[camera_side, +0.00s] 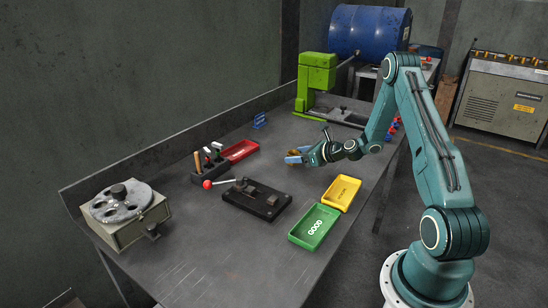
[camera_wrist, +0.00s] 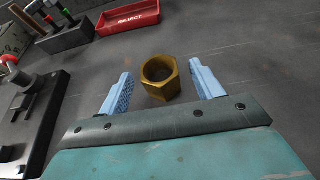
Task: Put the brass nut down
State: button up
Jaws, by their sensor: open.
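The brass nut (camera_wrist: 160,78) sits on the grey table between the two blue fingers of my gripper (camera_wrist: 161,90) in the wrist view. Its hole faces up, and gaps show between it and both fingers. In the side view my gripper (camera_side: 294,157) is low over the middle of the table, and a small bit of brass shows at the fingers. The gripper is open, and the nut appears to rest on the table.
A red REJECT tray (camera_wrist: 127,18) and a tool holder (camera_wrist: 66,36) lie behind. A black fixture (camera_side: 256,199) is at left front. A green GOOD tray (camera_side: 314,227) and a yellow tray (camera_side: 342,192) stand nearer the front. A green press (camera_side: 316,80) stands at the back.

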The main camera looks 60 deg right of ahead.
jog(key=shift+x, duration=0.75)
grip_shut()
jog(key=shift+r, duration=0.1)
jog(key=shift+r, duration=0.1)
notch_tip(320, 180, up, 20)
dwell(0.9)
dwell(0.4)
